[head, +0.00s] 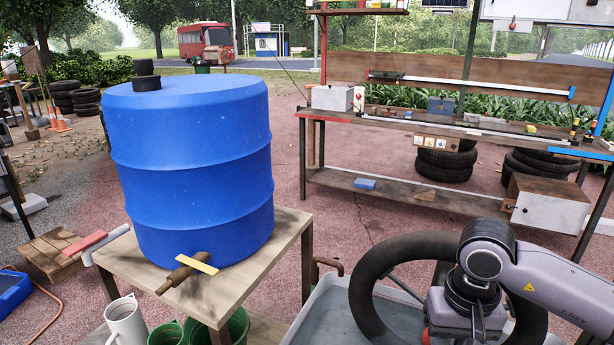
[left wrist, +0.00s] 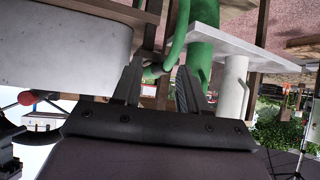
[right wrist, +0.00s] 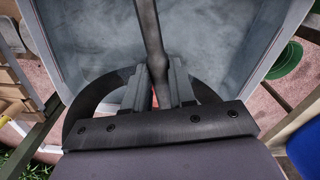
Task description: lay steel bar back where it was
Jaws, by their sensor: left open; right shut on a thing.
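The steel bar (right wrist: 147,28) is a dark, slim bar in the right wrist view. My right gripper (right wrist: 157,78) is shut on it, and it runs from the fingers to the top edge. The gripper is over a grey tub (right wrist: 95,30), with a black tyre ring (right wrist: 88,98) showing around the fingers. In the head view my right arm comes down at the tyre ring (head: 362,290) over the tub (head: 318,318); the fingers are mostly hidden. My left gripper (left wrist: 160,78) is open and empty in the left wrist view, with green pipe-like parts (left wrist: 198,50) beyond it.
A blue drum (head: 190,170) stands on a wooden table (head: 285,240) left of the tub. A workbench (head: 400,122) with tools and a lower shelf (head: 400,197) stands behind. A white box (head: 550,210) is near my right arm. Paved ground (head: 335,225) between table and bench is clear.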

